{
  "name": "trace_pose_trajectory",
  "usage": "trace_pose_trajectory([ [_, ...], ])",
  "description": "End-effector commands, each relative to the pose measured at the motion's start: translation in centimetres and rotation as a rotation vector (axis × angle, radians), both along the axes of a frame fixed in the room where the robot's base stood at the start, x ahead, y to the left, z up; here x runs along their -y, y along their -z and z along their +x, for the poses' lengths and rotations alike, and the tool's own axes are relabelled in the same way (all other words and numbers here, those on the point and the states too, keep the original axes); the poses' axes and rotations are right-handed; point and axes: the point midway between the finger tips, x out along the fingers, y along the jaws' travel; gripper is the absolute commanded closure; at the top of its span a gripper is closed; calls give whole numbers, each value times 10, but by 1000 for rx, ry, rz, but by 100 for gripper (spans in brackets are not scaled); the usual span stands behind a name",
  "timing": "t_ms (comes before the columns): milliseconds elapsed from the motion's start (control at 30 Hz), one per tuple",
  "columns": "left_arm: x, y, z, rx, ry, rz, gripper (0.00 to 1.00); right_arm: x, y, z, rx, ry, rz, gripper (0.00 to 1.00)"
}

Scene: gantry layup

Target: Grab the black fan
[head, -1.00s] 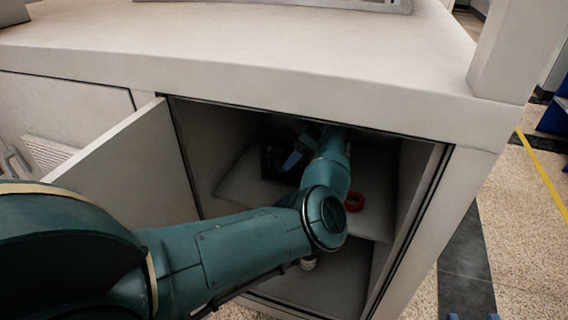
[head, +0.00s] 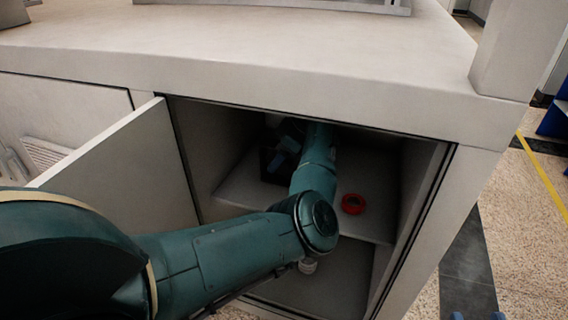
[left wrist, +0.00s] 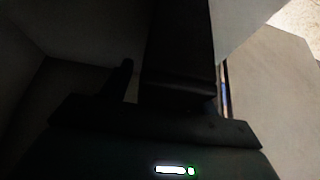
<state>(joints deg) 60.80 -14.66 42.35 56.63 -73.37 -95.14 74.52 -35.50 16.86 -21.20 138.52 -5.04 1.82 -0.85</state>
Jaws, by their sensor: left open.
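A dark, boxy thing that looks like the black fan (head: 268,167) sits on the cabinet's upper shelf, at the back left in the head view. My left arm reaches through the open cabinet front. Its gripper (head: 287,152) is beside the dark thing and partly lost in shadow. In the left wrist view a large black block (left wrist: 178,45), likely the fan, stands between the open fingers of my left gripper (left wrist: 174,75). The picture is too dark to tell whether they touch it. My right gripper is not in view.
A red ring (head: 353,204) lies on the shelf (head: 375,226) right of my forearm. A small pale object (head: 308,266) is lower down, beneath my elbow. The cabinet door (head: 125,170) stands open at left. The frame and worktop (head: 300,50) bound the opening.

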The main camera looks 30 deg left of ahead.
Motion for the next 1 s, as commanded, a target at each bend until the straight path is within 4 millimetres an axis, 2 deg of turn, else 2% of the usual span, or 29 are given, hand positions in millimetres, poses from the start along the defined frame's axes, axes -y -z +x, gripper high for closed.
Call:
trace_pose_trajectory([
  [467,0,2,0,0,0,0,41,1,-1,0,-3,2,-2,64],
  [1000,0,2,0,0,0,-1,85,1,-1,0,-5,2,-3,64],
])
